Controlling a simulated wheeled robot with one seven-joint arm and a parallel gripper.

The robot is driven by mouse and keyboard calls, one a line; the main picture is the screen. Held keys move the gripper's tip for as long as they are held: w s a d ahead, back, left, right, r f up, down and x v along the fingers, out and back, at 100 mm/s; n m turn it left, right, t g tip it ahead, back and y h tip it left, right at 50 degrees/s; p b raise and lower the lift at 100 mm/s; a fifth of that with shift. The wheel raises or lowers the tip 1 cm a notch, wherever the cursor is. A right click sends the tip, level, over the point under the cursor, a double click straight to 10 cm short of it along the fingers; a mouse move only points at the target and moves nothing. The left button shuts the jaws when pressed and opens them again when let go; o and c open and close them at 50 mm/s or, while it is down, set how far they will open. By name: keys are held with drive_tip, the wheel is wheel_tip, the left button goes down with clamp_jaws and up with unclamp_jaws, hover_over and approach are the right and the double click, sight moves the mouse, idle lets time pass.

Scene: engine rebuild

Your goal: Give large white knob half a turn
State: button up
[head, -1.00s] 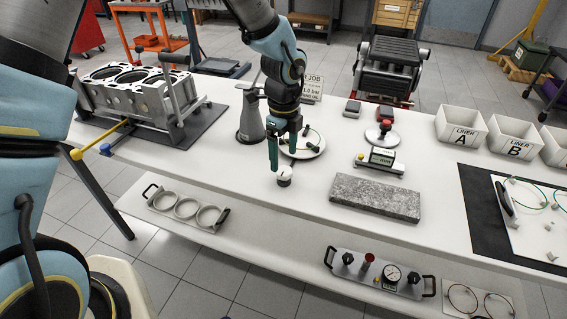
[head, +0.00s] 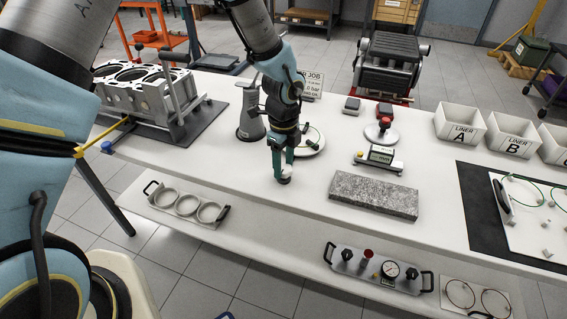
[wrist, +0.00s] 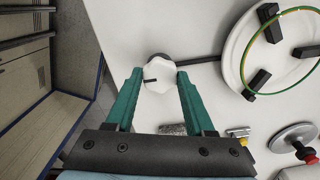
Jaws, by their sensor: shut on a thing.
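The large white knob (wrist: 161,78) is faceted and has a dark mark on its face. It sits between my gripper's two green fingers in the wrist view. In the head view the knob (head: 284,179) shows small and partly hidden beneath the fingers, near the front edge of the white bench. My gripper (head: 282,168) points down onto it. In the wrist view my gripper (wrist: 160,73) is shut on the knob, with one fingertip on each side.
A round white plate (wrist: 262,52) with black clamps and a green-yellow ring stands close by. A grey stone slab (head: 374,195) and a gauge block (head: 380,157) lie to the right. A grey cone-shaped stand (head: 250,118) is behind left. The bench front edge is close.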

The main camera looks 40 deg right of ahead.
clamp_jaws()
idle(0.3)
